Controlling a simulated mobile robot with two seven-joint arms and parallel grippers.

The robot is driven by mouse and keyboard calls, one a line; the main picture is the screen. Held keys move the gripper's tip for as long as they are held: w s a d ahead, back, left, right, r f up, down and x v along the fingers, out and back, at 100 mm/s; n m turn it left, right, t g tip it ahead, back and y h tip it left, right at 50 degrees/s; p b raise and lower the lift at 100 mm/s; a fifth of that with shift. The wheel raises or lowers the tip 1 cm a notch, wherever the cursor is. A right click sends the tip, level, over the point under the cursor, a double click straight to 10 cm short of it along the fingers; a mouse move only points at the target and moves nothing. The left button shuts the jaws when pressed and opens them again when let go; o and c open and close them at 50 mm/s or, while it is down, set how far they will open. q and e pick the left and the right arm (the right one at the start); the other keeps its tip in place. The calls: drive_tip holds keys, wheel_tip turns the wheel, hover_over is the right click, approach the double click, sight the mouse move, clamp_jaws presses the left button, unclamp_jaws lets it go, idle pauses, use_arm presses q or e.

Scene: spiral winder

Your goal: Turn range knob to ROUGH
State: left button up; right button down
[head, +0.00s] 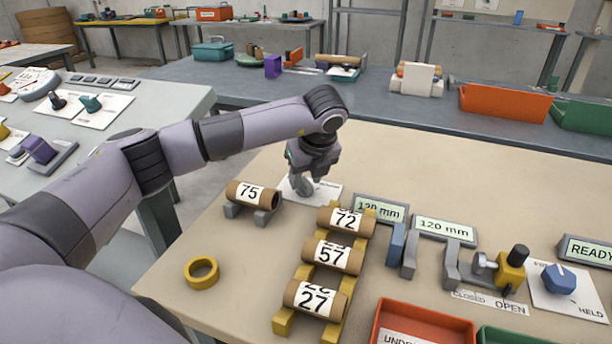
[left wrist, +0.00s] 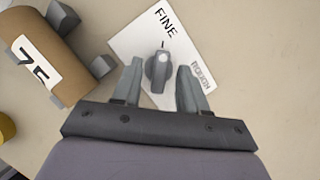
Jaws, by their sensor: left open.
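The range knob (left wrist: 158,74) is a small grey knob on a white card (left wrist: 190,47) printed FINE at the upper end and ROUGH at the right edge. Its white dot is at the end toward FINE, near a short dark tick. My left gripper (left wrist: 160,66) is open, with one finger on each side of the knob; I cannot tell whether they touch it. In the head view my left gripper (head: 304,180) points down over the card (head: 322,192) and partly hides the knob. My right gripper is not in view.
A cardboard tube marked 75 (head: 252,194) lies on grey supports just left of the card. Tubes 72 (head: 345,221), 57 (head: 332,256) and 27 (head: 315,298) lie on a yellow rack in front. A yellow ring (head: 201,271) lies near the front edge. Table space behind the card is clear.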

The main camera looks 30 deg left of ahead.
use_arm(q)
drive_tip(key=shift+f, duration=0.1)
clamp_jaws()
